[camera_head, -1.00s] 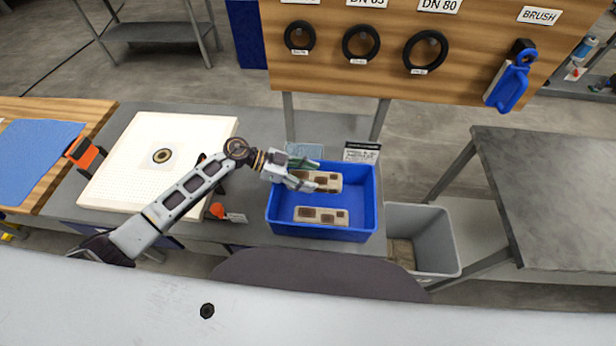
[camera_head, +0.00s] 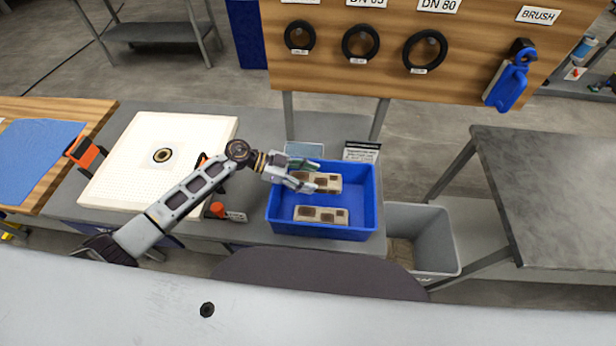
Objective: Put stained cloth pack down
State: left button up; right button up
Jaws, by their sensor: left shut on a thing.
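Two beige cloth packs with brown stains are in the blue crate (camera_head: 372,200). The back stained pack (camera_head: 326,182) is at my left gripper (camera_head: 304,175), which is shut on its left end. The fingers partly hide that end. This pack is within the crate's outline near the back wall; I cannot tell whether it touches the crate floor. The front stained pack (camera_head: 321,215) lies flat on the crate floor, apart from the gripper. My right gripper is not in view.
A white perforated plate (camera_head: 130,170) with a central ring lies left of the crate. An orange-handled tool (camera_head: 218,211) lies between them. A grey bin (camera_head: 428,240) stands at the crate's right. A board with black rings (camera_head: 361,43) rises behind. A grey table (camera_head: 550,180) is at right.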

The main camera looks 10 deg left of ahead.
pick_arm(q)
jog(key=shift+s+f, duration=0.25)
jog(key=shift+f, duration=0.35)
jog(key=o, duration=0.8)
jog(key=shift+s+f, duration=0.1)
jog(key=shift+f, duration=0.05)
jog(key=shift+w+a+r, duration=0.1)
jog(key=shift+w+r, duration=0.1)
jog(key=shift+r, duration=0.4)
jog(key=b+v, duration=0.1)
jog(key=v, duration=1.1)
jog(key=shift+w+r, duration=0.15)
jog(key=shift+r, duration=0.25)
